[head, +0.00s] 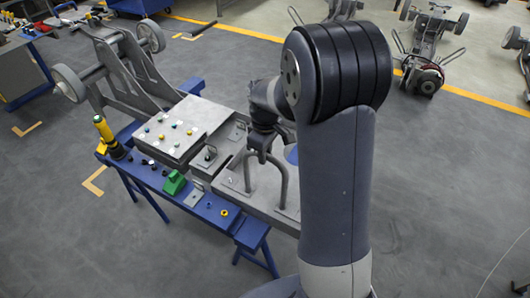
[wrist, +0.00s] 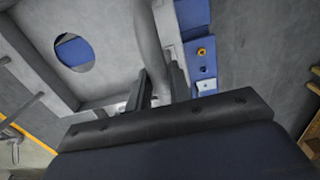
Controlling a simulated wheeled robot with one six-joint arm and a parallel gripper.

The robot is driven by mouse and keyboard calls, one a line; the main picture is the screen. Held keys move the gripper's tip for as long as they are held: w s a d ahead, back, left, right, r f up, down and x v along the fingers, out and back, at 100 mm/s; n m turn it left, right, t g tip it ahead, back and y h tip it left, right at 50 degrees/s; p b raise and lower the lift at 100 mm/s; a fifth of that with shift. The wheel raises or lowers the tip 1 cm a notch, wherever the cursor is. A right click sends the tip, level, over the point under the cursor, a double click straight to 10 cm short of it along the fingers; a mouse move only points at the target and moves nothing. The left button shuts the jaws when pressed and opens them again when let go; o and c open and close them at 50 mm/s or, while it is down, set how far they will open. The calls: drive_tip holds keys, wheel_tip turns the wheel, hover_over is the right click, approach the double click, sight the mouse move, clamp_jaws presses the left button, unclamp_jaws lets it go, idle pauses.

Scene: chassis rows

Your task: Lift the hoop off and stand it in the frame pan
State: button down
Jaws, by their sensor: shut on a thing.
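The hoop (head: 283,185) is a grey bent tube, upright with its arch at the top. My gripper (head: 262,145) is at the top of the arch. In the wrist view, the grey tube of the hoop (wrist: 148,45) runs between the two dark fingers of my gripper (wrist: 158,85), which is shut on it. The frame pan (head: 232,190) is a grey, shallow-walled tray under and around the hoop's legs. The pan (wrist: 108,75) also shows in the wrist view, with a round hole. I cannot tell whether the feet touch the pan floor. My arm hides the pan's right part.
A blue bench (head: 150,177) carries the chassis. A grey plate (head: 190,128) with small coloured parts lies left of the pan. A green block (head: 174,183), a yellow-handled tool (head: 104,130) and a yellow ring (head: 224,212) are on the bench. Wheels (head: 68,83) rise behind.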

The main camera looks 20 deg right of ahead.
drive_tip(key=shift+r, duration=0.1)
drive_tip(key=shift+r+p, duration=2.2)
drive_tip(key=shift+r, duration=0.65)
